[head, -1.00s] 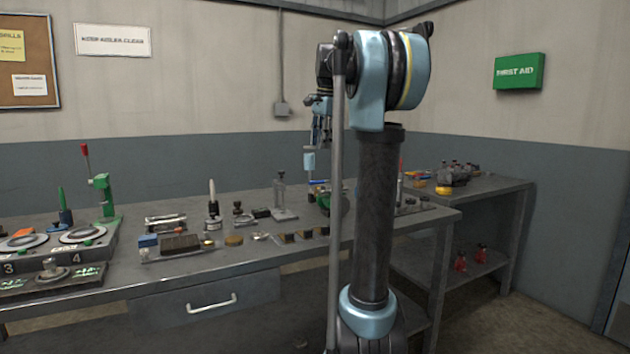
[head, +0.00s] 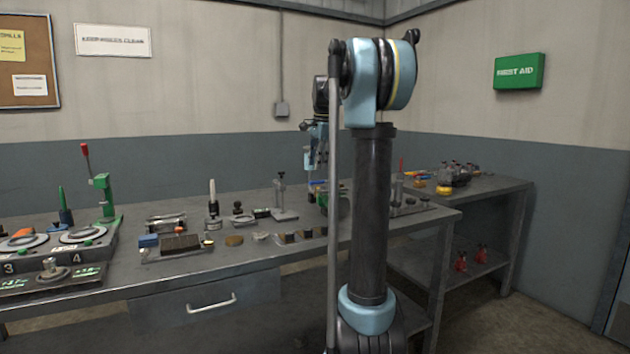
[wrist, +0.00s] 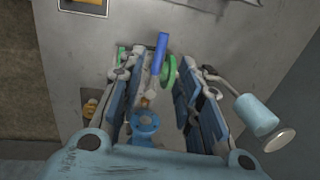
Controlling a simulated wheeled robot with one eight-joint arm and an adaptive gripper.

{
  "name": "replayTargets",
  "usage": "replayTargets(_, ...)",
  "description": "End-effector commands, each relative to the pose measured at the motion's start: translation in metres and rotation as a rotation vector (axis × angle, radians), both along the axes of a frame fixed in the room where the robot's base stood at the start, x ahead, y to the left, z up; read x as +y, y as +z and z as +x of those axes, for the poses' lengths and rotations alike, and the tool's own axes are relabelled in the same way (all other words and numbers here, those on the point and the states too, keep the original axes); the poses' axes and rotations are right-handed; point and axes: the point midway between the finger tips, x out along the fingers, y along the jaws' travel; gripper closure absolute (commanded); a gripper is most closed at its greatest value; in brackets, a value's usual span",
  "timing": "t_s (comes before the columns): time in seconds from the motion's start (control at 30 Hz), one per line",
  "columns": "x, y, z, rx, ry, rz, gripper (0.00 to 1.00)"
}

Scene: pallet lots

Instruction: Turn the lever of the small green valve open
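In the wrist view, a blue lever (wrist: 160,52) stands beside a round green part (wrist: 169,70), which looks like the small green valve. A blue flanged part (wrist: 145,122) lies nearer the camera. My gripper (wrist: 157,82) is open, its two fingers on either side of the valve area, with a gap to the lever. I cannot tell whether either finger touches anything. In the head view, my gripper (head: 317,165) hangs above the bench's right part, and green parts (head: 325,200) below it are partly hidden by my arm.
The bench (head: 270,262) holds a stand (head: 281,200), a brush block (head: 180,242) and a green lever press (head: 104,197) to the left.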

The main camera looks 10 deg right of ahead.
Motion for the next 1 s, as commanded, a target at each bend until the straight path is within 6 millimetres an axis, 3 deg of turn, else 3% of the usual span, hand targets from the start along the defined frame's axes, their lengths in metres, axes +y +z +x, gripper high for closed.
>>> replayTargets(0.2, 0.002, -0.037, 0.007, 0.000, 0.000, 0.000, 0.68)
replayTargets(0.4, 0.004, -0.059, 0.011, 0.000, 0.000, 0.000, 0.68)
replayTargets(0.83, 0.004, -0.067, 0.012, 0.000, 0.000, 0.000, 0.68)
replayTargets(1.0, 0.004, -0.067, 0.012, 0.000, 0.000, 0.000, 1.00)
